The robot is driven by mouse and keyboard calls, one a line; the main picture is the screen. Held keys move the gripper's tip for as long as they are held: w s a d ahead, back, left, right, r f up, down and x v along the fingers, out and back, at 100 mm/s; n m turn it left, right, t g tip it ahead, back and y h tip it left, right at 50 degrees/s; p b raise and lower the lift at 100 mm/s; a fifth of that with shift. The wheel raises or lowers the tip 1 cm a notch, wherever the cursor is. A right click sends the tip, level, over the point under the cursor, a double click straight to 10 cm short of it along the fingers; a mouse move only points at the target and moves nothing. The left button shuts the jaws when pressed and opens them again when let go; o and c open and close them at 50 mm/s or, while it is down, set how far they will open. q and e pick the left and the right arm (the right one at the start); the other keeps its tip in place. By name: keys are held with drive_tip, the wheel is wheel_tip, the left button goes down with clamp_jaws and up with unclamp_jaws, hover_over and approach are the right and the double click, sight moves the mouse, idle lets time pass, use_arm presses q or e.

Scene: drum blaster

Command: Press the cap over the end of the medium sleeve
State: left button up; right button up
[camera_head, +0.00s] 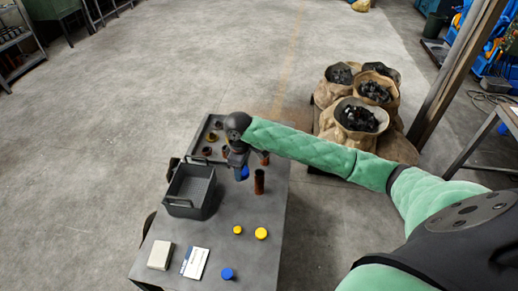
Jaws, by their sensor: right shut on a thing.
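A brown sleeve (259,182) stands upright on the grey table, just right of my right gripper (240,171). Part of another brown sleeve (265,159) shows behind it, beside my arm. My right gripper points down over the table and is shut on a small blue cap (244,173); the fingers are small and dark, and partly hide it. A small yellow cap (238,230), a larger yellow cap (261,233) and a blue cap (228,274) lie on the near part of the table. My left gripper is not in view.
A dark handled crate (172,208) stands at the table's left. A tray (197,151) with several small parts lies behind it. A pale box (160,255) and a card (195,263) lie in front. Sacks (337,130) stand on the floor beyond the table.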

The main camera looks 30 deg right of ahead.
drive_tip(key=w+d+n+p, duration=0.2)
drive_tip(key=d+n+p, duration=0.65)
drive_tip(key=n, duration=0.65)
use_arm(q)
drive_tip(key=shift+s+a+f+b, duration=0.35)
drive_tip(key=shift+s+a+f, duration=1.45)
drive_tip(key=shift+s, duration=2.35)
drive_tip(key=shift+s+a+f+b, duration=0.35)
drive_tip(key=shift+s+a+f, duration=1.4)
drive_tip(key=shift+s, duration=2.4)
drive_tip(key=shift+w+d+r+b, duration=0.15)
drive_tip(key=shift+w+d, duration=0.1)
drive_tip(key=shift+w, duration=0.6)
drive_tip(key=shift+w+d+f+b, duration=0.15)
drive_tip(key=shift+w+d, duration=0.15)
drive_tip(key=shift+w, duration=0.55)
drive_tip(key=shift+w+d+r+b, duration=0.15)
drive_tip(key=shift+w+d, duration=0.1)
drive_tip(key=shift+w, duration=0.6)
use_arm(e)
drive_tip(key=shift+a+f, duration=0.2)
drive_tip(key=shift+f, duration=1.05)
drive_tip(key=shift+a+f, duration=0.15)
drive_tip(key=shift+f, duration=1.05)
